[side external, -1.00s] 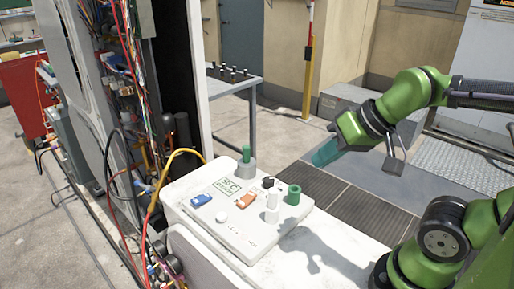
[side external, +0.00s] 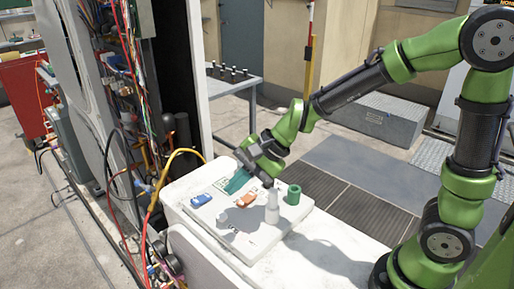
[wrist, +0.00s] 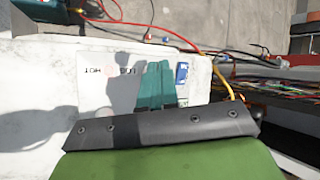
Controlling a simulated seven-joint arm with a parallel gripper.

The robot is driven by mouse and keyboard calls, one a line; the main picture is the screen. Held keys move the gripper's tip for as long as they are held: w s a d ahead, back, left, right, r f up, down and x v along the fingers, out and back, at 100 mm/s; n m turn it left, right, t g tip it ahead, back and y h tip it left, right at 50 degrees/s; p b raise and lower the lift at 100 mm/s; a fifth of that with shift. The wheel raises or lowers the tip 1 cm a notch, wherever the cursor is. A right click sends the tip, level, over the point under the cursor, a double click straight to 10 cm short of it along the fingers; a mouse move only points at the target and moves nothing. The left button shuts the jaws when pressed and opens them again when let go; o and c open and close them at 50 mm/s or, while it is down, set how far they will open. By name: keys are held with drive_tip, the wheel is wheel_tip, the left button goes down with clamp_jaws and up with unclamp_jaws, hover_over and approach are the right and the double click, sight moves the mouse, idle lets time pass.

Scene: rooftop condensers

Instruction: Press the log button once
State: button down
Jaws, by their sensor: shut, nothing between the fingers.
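A white panel (side external: 245,238) lies on a white casing and carries small printed labels near its front edge. A small round pale button (side external: 221,217) sits near these labels, in shade; I take it for the log button, though the lettering is too small to read surely. The fingers also show in the wrist view (wrist: 156,84). They hide much of the green display; I cannot tell their height.
A yellow cable (side external: 182,153) and loose wires run along the left. The casing right of the panel is clear.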

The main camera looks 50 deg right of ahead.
sight(225, 216)
drive_tip(key=w+m+t, duration=0.1)
drive_tip(key=w+m, duration=0.3)
drive_tip(key=m, duration=0.1)
drive_tip(key=shift+w+t, duration=0.3)
drive_tip(key=shift+t, duration=0.1)
drive_tip(key=shift+f, duration=4.4)
drive_tip(key=shift+a+f, duration=0.1)
drive_tip(key=shift+f, duration=0.3)
